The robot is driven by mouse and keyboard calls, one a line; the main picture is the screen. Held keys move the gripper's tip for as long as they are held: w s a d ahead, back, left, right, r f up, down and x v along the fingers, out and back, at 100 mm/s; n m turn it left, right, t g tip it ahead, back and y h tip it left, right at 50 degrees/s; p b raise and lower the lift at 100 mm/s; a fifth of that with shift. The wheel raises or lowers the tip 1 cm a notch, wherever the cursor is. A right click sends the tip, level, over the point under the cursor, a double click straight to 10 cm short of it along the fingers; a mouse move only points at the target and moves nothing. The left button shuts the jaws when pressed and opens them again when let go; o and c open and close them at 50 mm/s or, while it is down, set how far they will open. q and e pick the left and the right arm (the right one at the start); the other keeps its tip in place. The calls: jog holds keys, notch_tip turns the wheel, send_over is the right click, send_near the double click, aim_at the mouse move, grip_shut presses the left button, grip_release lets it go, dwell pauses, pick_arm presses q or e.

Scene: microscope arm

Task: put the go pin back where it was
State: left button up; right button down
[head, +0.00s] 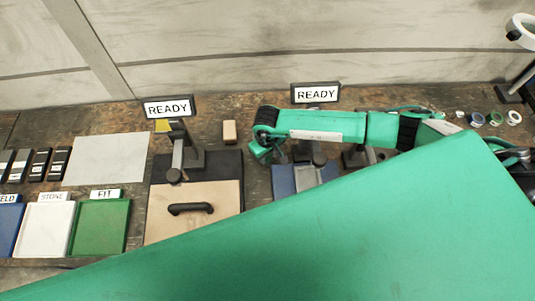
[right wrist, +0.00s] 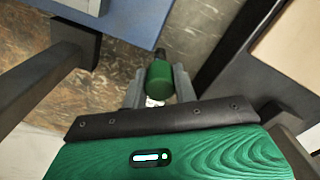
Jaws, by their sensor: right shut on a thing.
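The go pin (right wrist: 159,76) looks like a green cylinder with a dark end in the right wrist view. My right gripper (right wrist: 158,84) is shut on it, with one grey finger on each side. In the head view my right gripper (head: 264,152) is between the two stands with READY signs, above the bench, beside the blue mat. I cannot make out the pin there. The left READY sign (head: 168,107) and right READY sign (head: 317,93) top the stands. The pin's former place cannot be told from these frames. My left gripper is not in view.
A board with a black handle (head: 190,209) lies before the left stand, and a blue mat (head: 285,181) before the right one. A small tan block (head: 229,132) stands between. White tray (head: 45,228) and green tray (head: 99,226) are at left. Small rings (head: 495,119) lie far right.

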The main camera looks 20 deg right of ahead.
jog(key=shift+f, duration=0.8)
jog(key=shift+f, duration=0.25)
jog(key=c, duration=1.1)
grip_release()
jog(key=shift+r, duration=0.1)
